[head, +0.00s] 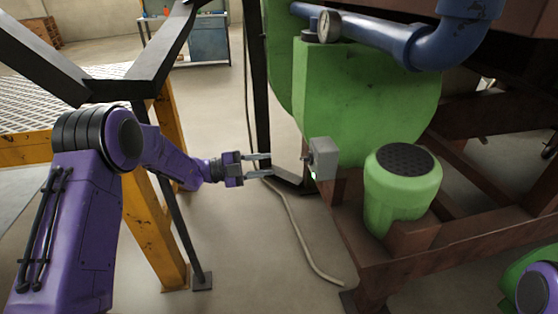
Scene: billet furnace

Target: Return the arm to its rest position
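My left arm comes in from the left, purple with black joint rings. Its gripper (265,165) is open, with two thin grey fingers apart and nothing visible between them. The fingers point right toward a small grey box (323,158) on the green machine's frame, with a gap between them. A small green light shows low on the box. A purple and green part of my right arm shows at the bottom right corner; its gripper is out of view.
A green machine (365,110) with a blue pipe (400,40) and a gauge (328,27) stands on a rusty frame (440,262). A green motor (400,195) sits at its front. Yellow posts (155,230) and a dark railing (60,65) are near my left arm. A hose (295,225) lies on the floor.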

